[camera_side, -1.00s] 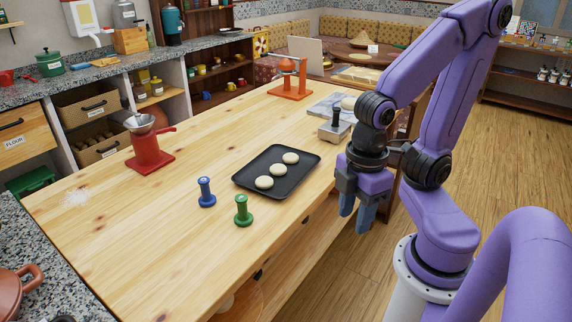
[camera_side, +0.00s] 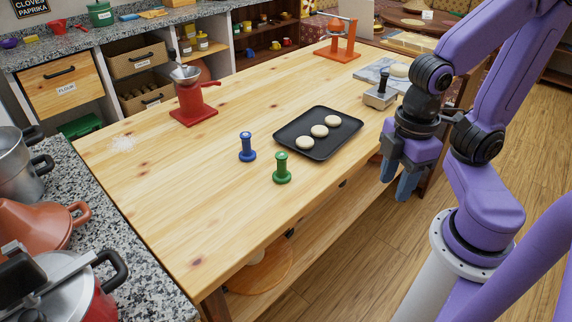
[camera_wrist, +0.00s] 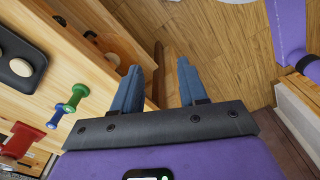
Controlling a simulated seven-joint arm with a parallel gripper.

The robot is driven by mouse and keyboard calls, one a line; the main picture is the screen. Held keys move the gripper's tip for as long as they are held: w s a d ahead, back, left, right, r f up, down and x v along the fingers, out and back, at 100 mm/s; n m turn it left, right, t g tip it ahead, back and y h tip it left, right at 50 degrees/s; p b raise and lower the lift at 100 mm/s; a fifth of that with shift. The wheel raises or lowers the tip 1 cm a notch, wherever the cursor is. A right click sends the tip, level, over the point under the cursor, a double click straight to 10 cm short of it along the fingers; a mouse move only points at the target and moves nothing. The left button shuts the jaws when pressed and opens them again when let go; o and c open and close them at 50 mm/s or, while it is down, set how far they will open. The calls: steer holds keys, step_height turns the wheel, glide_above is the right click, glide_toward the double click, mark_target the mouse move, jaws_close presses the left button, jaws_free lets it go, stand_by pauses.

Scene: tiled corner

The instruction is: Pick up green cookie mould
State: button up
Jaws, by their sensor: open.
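The green cookie mould (camera_side: 282,169) stands upright on the wooden table, near its front edge. It also shows in the wrist view (camera_wrist: 80,91), at the left, beside the blue mould. The blue cookie mould (camera_side: 247,148) stands a little behind and left of it. My gripper (camera_side: 397,184) is open and empty, pointing down off the table's front edge, well to the right of the green mould. In the wrist view its two fingers (camera_wrist: 158,92) are apart with only floor and the table's side between them.
A black tray (camera_side: 313,154) with three pale dough rounds lies right of the moulds. A metal press (camera_side: 380,96) and a red grinder (camera_side: 196,104) stand on the table (camera_side: 185,190). The table's left front is clear. Pots (camera_side: 20,165) stand on the granite counter at left.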

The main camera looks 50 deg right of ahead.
stand_by(0.4)
steer(key=shift+o, duration=1.4)
